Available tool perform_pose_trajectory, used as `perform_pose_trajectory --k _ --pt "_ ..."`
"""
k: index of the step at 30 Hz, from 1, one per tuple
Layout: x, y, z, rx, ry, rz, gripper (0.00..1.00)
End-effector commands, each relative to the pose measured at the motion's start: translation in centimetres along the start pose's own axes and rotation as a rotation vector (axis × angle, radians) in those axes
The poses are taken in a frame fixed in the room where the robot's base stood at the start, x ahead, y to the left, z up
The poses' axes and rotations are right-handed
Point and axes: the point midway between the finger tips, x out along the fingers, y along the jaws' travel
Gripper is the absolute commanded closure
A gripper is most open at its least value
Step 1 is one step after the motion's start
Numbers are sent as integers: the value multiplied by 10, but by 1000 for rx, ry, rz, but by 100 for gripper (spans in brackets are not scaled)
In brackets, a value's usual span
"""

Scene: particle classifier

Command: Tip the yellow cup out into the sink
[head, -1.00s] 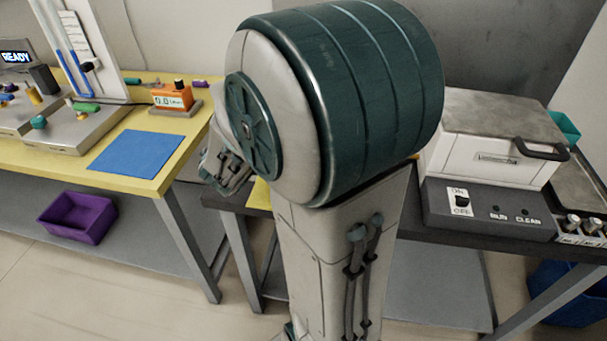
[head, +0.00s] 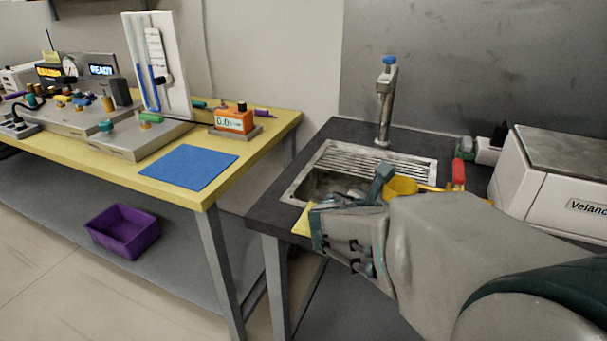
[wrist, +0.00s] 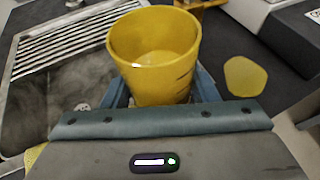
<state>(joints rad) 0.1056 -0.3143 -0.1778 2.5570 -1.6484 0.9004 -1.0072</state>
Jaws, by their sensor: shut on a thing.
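The yellow cup (wrist: 155,72) is held upright, or close to it, between the fingers of my gripper (wrist: 160,98) in the wrist view. Its open top faces the camera, and a paler yellow shows inside; I cannot tell what it contains. In the head view the cup (head: 401,187) is partly hidden behind my gripper (head: 378,185). The steel sink (head: 330,182) is set in the dark counter, with a ribbed drainer at its back. My gripper is at the sink's front right side. The sink (wrist: 50,95) lies left of the cup in the wrist view.
A tap (head: 385,100) stands behind the sink. A red-topped item (head: 458,172) and a white machine (head: 560,185) are to the right. A yellow round patch (wrist: 244,76) lies on the counter. The yellow bench (head: 110,160) with a blue mat (head: 190,167) stands left.

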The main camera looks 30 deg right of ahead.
Motion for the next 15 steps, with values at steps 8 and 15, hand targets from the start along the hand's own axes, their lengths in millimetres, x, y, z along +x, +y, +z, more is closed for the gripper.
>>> perform_pose_trajectory --k 8,15 --pt "-1 1 2 -6 2 -1 74" --pt "-3 2 9 -64 30 -27 74"
